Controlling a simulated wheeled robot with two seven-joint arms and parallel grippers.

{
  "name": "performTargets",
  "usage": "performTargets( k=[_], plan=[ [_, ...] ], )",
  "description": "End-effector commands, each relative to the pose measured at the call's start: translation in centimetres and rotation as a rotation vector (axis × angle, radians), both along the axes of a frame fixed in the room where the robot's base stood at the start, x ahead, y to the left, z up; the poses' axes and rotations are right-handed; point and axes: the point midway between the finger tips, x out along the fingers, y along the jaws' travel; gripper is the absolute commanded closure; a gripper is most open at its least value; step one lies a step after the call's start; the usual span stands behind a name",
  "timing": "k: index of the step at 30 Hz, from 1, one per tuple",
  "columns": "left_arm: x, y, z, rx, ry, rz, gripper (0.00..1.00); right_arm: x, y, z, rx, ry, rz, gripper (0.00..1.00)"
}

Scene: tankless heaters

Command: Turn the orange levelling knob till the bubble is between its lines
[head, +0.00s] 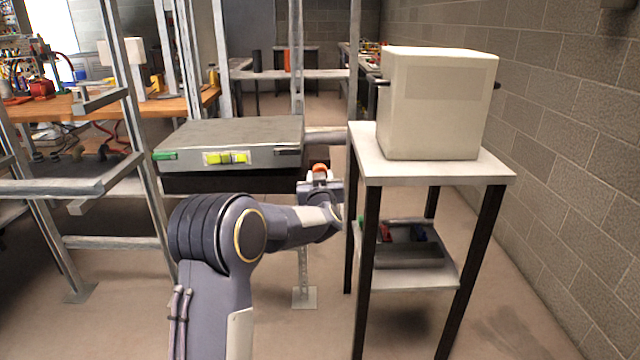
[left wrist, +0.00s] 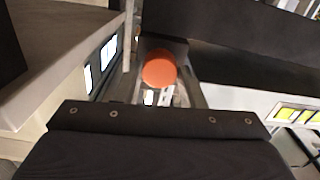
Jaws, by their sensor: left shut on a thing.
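The orange levelling knob (head: 320,168) is at the right end of a grey box-shaped unit (head: 235,132) on the metal frame. My left gripper (head: 320,182) is shut on the knob. In the left wrist view the round orange knob (left wrist: 159,68) shows between the two fingers of my left gripper (left wrist: 160,78). A yellow-green level vial (head: 226,158) is on the unit's front face, and part of it shows in the left wrist view (left wrist: 300,115). The bubble and lines are too small to place. My right gripper is not in view.
A white-topped stand (head: 430,172) with a cream box (head: 435,105) is close right of my left gripper. Its lower shelf holds a grey tray (head: 405,256). Frame posts stand left and behind. A wooden workbench (head: 120,115) is at the back left.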

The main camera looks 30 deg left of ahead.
Motion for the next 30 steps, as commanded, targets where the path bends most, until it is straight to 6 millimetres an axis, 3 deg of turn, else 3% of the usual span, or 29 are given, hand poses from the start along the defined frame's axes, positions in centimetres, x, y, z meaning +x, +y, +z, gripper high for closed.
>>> performTargets(
  k=[30],
  plan=[
    [0.0, -0.1, -0.3, -0.826, -0.505, 0.000, 0.87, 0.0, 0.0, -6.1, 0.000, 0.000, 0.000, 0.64]
  ],
)
